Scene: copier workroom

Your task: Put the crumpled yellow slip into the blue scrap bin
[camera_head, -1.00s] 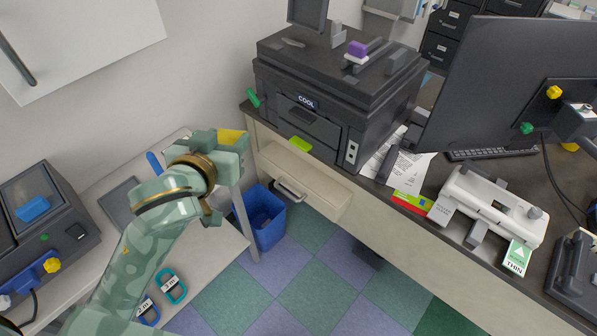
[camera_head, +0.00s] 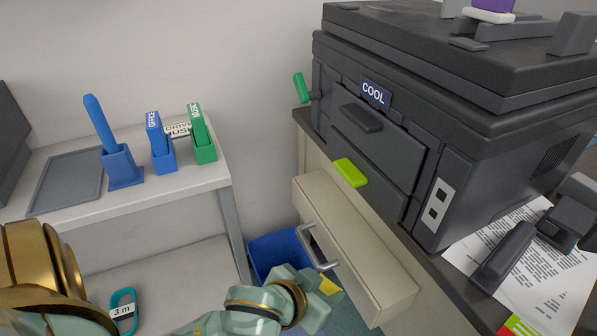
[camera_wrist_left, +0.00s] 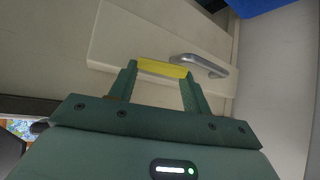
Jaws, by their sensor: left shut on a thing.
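The crumpled yellow slip (camera_head: 329,287) is held in my left gripper (camera_head: 321,293), low in front of the open drawer. The left wrist view shows the slip (camera_wrist_left: 162,68) pinched between the two fingertips of the left gripper (camera_wrist_left: 161,76). The blue scrap bin (camera_head: 268,250) stands on the floor by the wall, behind and left of the gripper; my arm hides its lower part. A blue patch, likely the bin (camera_wrist_left: 262,7), shows at the top right of the left wrist view. The slip is apart from the bin's visible rim. My right gripper is not in view.
A pale drawer (camera_head: 350,245) with a metal handle (camera_head: 315,248) juts out beside the bin, close to the gripper. A side table (camera_head: 140,203) with blue and green holders stands left of the bin. The copier (camera_head: 400,130) stands above the drawer.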

